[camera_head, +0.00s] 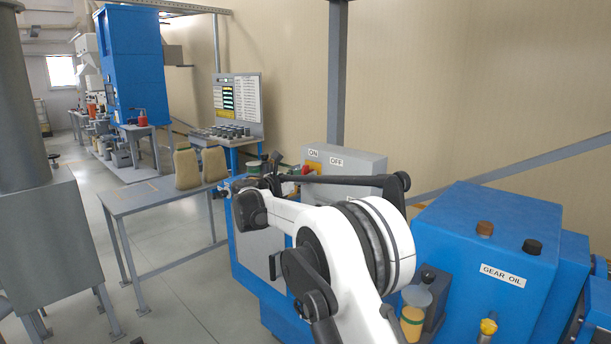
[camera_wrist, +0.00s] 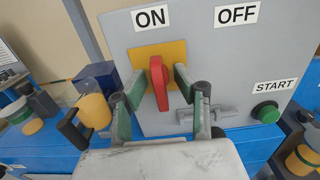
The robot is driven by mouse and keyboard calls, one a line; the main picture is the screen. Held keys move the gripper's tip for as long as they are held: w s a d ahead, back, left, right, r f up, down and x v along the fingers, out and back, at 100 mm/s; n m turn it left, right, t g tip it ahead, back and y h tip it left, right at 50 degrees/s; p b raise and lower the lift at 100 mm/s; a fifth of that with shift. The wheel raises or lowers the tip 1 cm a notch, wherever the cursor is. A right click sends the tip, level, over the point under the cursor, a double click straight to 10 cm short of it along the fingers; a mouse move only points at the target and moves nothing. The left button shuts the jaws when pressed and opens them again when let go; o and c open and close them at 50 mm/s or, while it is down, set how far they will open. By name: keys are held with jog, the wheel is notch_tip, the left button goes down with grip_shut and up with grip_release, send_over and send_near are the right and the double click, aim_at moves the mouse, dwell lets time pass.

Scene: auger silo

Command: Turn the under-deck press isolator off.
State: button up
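The isolator is a red rotary handle (camera_wrist: 158,83) on a yellow plate (camera_wrist: 143,54), on the front of a grey box (camera_wrist: 205,60). The handle stands about upright, under the ON label (camera_wrist: 151,18); the OFF label (camera_wrist: 237,14) is to its right. My gripper (camera_wrist: 160,80) is open, with one green-padded finger on each side of the handle. I cannot tell whether either finger touches it. In the head view the grey box (camera_head: 352,164) stands behind my arm, with the red handle (camera_head: 306,170) partly visible near my gripper (camera_head: 272,168).
A green START button (camera_wrist: 266,112) and a grey latch-like fitting (camera_wrist: 212,113) are on the same box, right of the handle. A yellow cylinder (camera_wrist: 95,110) stands left of my gripper. A blue gear oil tank (camera_head: 490,255) is at right. A grey table (camera_head: 150,195) is at left.

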grip_shut()
jog(key=shift+m, duration=0.3)
jog(key=m+b, duration=0.2)
jog(key=shift+f+m, duration=0.15)
jog(key=shift+m, duration=0.25)
jog(key=m+b, duration=0.2)
jog(key=m, duration=0.1)
jog(key=shift+m, duration=0.3)
jog(key=m+b, duration=0.1)
jog(key=m, duration=0.4)
jog(key=m+b, duration=0.1)
jog(key=m, duration=0.4)
jog(key=shift+m, duration=0.4)
